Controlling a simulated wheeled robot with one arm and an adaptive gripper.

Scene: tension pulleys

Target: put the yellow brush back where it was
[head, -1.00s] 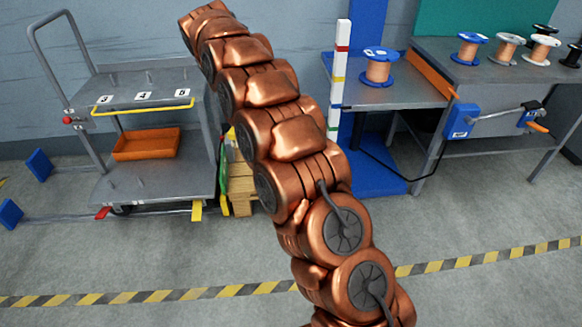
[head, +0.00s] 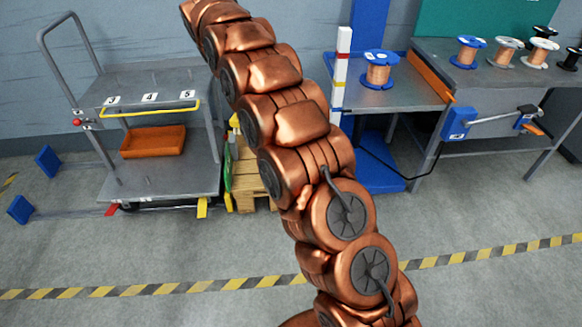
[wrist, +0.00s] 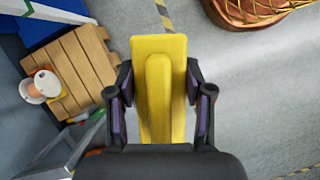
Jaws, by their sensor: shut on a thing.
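The yellow brush (wrist: 160,48) is in the wrist view, upright in the picture between my fingers. It has a flat wide plate with a raised ridge down its middle; any bristles are hidden. My gripper (wrist: 160,100) is shut on it, with a dark finger on either side. The brush is held in the air above the grey floor. In the head view my gripper and the brush are out of sight beyond the top edge.
In the wrist view a wooden pallet (wrist: 92,68) with a white spool (wrist: 45,84) is at left. In the head view a grey cart (head: 160,183) holds an orange tray (head: 153,142). Spools stand on the grey workbench (head: 440,55) at right. The foreground floor is open.

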